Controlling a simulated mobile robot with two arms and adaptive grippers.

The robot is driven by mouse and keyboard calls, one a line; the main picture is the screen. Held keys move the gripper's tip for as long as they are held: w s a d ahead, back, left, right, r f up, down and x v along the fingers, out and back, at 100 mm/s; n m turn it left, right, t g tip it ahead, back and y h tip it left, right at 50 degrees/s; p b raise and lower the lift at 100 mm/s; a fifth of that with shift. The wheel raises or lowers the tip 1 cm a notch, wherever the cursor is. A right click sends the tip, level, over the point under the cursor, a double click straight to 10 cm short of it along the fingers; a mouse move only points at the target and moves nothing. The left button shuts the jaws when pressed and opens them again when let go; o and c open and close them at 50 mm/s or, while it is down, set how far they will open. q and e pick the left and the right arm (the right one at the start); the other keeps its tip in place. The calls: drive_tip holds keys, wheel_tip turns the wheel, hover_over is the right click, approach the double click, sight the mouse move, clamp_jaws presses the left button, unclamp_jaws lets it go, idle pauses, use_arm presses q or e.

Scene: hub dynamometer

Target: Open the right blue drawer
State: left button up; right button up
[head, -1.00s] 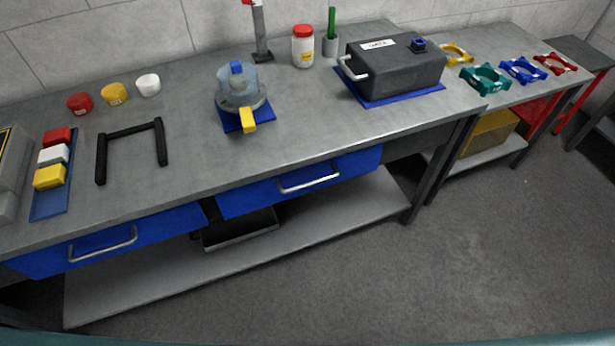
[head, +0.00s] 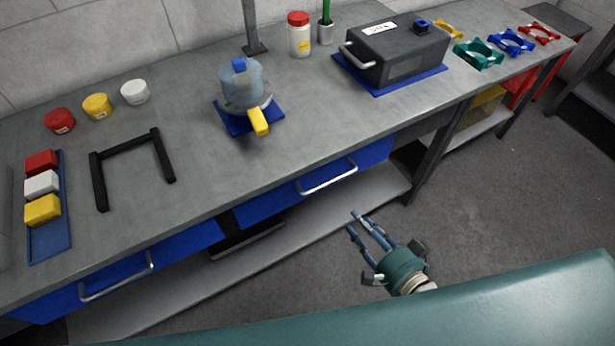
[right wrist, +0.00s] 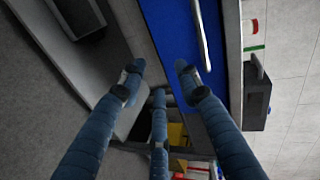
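The right blue drawer (head: 268,203) is shut under the workbench, with a silver bar handle (head: 328,178) on its front. It also shows in the right wrist view (right wrist: 180,45), with its handle (right wrist: 201,35) near the top. My right gripper (head: 358,222) is in front of and below the drawer, apart from the handle. Its blue fingers are spread and empty in the right wrist view (right wrist: 157,85). The left blue drawer (head: 130,265) is shut, with its own handle (head: 117,277). My left gripper is not in view.
The workbench top (head: 200,165) holds a black frame (head: 135,170), a blue tray (head: 50,245) with coloured blocks, a pump-like device (head: 245,95) and a dark box (head: 395,55). A grey lower shelf (head: 345,190) runs beneath the drawers. Open floor (head: 500,190) lies to the right.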

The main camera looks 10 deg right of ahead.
drive_tip(key=m+t+y, duration=0.1)
drive_tip(key=m, duration=0.1)
approach(329, 184)
drive_tip(key=x, duration=1)
drive_tip(key=shift+w+f, duration=0.25)
drive_tip(key=shift+f, duration=0.15)
clamp_jaws()
